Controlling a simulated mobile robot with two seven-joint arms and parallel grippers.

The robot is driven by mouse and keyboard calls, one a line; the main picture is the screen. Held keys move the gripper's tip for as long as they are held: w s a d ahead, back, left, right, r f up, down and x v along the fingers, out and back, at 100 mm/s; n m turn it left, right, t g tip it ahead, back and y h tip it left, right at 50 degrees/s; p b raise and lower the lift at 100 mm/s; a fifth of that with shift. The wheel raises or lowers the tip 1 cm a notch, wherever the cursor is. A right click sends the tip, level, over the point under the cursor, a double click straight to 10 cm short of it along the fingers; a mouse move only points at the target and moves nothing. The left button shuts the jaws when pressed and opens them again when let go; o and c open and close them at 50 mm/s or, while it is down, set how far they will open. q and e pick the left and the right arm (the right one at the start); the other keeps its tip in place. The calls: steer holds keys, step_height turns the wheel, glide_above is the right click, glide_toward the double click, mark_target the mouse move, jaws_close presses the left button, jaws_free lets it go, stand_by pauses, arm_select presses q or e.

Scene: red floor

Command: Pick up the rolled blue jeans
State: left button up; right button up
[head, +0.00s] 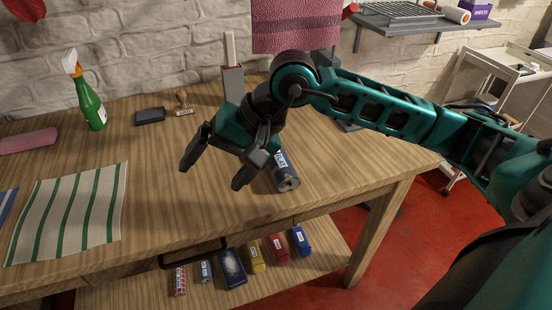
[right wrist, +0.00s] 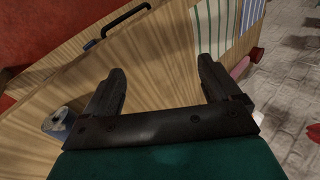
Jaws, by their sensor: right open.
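My right gripper (head: 213,172) is open and empty above the wooden table, with its fingers pointing down and left. In the right wrist view its two fingers (right wrist: 163,68) stand wide apart with only bare table between them. A dark blue bundle with a pale faded patch (head: 232,268) lies on the lower shelf below the gripper, among several small rolls; it looks most like the rolled jeans, but I cannot be sure. A blue-grey cylinder with a white label (head: 285,172) lies on the tabletop just right of the gripper, partly hidden by it. My left gripper is not in view.
The lower shelf (head: 325,250) also holds yellow (head: 256,254), red (head: 278,248) and blue (head: 301,241) rolls. A black drawer handle (head: 190,257) sticks out above it. A green spray bottle (head: 90,105) and a striped cloth (head: 75,210) are at the left.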

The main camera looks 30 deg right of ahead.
steer(key=w+d+r+n+t+h, duration=0.1)
steer(key=w+d+n+h, duration=0.15)
steer(key=d+h, duration=0.9)
steer(key=y, duration=0.4)
glide_above(280, 157)
steer(key=shift+m+h, duration=0.25)
steer(key=shift+m, duration=0.1)
step_height(280, 157, down, 6)
steer(key=shift+r, duration=0.1)
steer(key=shift+s+x, duration=0.15)
steer(key=shift+x, duration=1.4)
steer(key=shift+s+x, duration=0.2)
steer(key=shift+x, duration=1.4)
steer(key=shift+a, duration=0.15)
steer(key=c, duration=1.3)
